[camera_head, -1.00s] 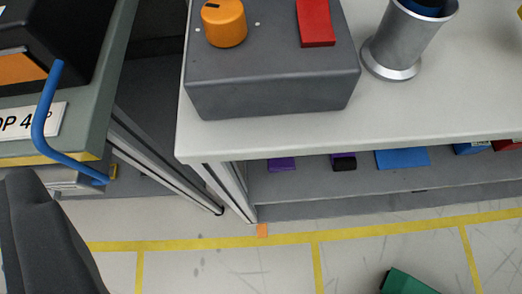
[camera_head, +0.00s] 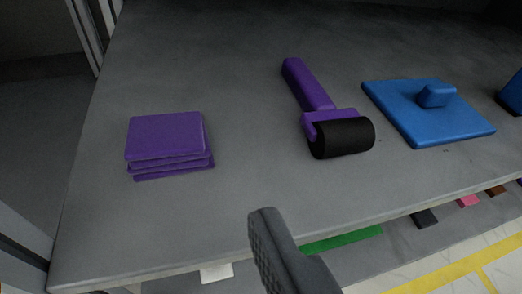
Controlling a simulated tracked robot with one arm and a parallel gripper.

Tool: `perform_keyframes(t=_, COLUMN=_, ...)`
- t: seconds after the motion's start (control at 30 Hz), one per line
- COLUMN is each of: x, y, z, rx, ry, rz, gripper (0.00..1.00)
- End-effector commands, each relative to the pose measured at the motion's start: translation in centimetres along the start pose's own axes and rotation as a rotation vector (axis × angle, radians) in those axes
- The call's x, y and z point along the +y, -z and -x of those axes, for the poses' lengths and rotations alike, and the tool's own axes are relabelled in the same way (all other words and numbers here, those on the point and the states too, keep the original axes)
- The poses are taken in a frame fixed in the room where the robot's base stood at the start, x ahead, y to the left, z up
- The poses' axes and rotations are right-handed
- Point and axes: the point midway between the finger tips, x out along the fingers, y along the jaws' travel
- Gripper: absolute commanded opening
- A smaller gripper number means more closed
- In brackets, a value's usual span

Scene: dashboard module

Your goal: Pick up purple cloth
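The purple cloth (camera_head: 166,138) lies folded in a neat stack of layers on the grey shelf (camera_head: 235,215), left of centre. My gripper (camera_head: 268,225) shows at the bottom centre as one dark grey finger with a ribbed tip. It appears in front of the shelf's front edge, below and to the right of the cloth, and apart from it. A second finger cannot be made out, so the opening is unclear. Nothing is seen held.
A purple-handled roller (camera_head: 308,88) with a black drum lies right of the cloth. A blue plate with a knob (camera_head: 425,115) lies further right. A lower level holds a green item (camera_head: 343,241) and small coloured pieces. The shelf around the cloth is clear.

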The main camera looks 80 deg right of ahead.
Motion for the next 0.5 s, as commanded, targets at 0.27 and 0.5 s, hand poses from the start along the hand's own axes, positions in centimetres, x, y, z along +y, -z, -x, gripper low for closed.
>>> perform_keyframes(t=0.27, x=0.9, y=-0.9, z=-1.6, rx=0.016, ry=-0.018, rz=0.021, gripper=0.80)
perform_keyframes(t=0.5, x=0.4, y=-1.1, z=-5.2, rx=0.014, ry=-0.009, rz=0.023, gripper=0.80)
